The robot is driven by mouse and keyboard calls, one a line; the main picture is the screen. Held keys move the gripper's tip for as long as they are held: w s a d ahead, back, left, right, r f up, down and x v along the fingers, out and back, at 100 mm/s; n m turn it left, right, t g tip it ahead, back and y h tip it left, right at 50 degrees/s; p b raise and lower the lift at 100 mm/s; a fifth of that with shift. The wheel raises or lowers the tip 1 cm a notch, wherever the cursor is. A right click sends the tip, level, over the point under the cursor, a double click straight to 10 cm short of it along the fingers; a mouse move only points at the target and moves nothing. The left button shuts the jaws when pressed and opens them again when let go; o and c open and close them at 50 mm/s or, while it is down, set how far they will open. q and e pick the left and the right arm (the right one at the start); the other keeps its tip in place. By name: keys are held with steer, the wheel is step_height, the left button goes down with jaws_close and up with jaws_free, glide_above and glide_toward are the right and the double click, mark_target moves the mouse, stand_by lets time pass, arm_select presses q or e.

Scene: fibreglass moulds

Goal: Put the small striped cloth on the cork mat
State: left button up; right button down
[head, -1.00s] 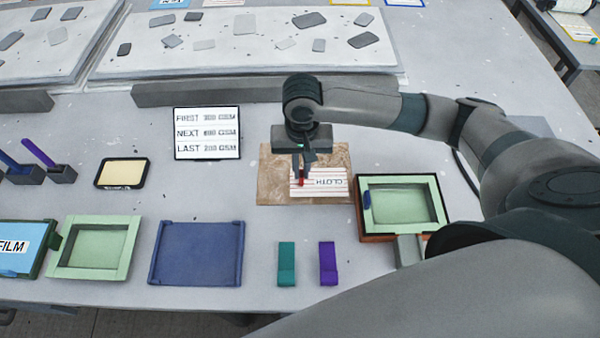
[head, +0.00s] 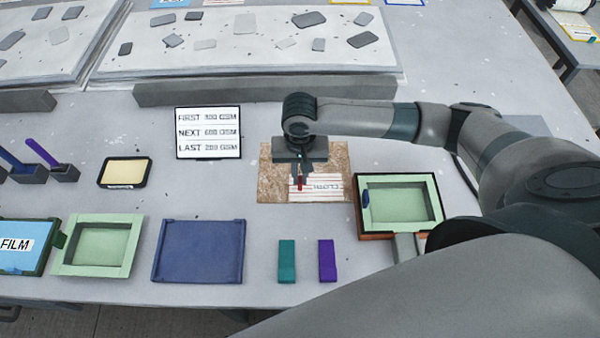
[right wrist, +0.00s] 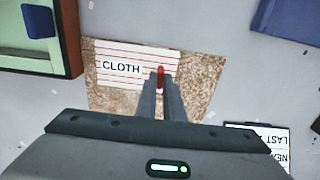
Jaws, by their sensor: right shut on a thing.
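The small striped cloth (head: 325,187), white with red lines and the word CLOTH, is over the front part of the brown cork mat (head: 275,185). In the right wrist view, the cloth (right wrist: 125,67) reaches close to the mat's upper edge, with bare cork (right wrist: 203,80) to its right. I cannot tell whether the cloth touches the mat all over. My right gripper (head: 300,182) points down and is shut on the cloth at a red part near one end. Its fingertips (right wrist: 161,78) also show in the right wrist view. My left gripper is not in view.
A green tray in a dark frame (head: 370,222) stands close to the mat's right. Teal (head: 287,262) and purple (head: 327,262) blocks and a blue tray (head: 198,252) lie in front. A GSM sign (head: 208,132) is behind left. Bare table surrounds the mat's left side.

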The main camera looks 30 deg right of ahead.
steer(key=c, duration=1.9)
jaws_free()
steer(key=shift+f, duration=0.1)
steer(key=shift+o, duration=0.2)
steer(key=shift+r, duration=0.5)
step_height(320, 180, up, 11)
steer(key=b, duration=0.3)
steer(key=shift+r, duration=0.15)
steer(key=shift+s, duration=0.1)
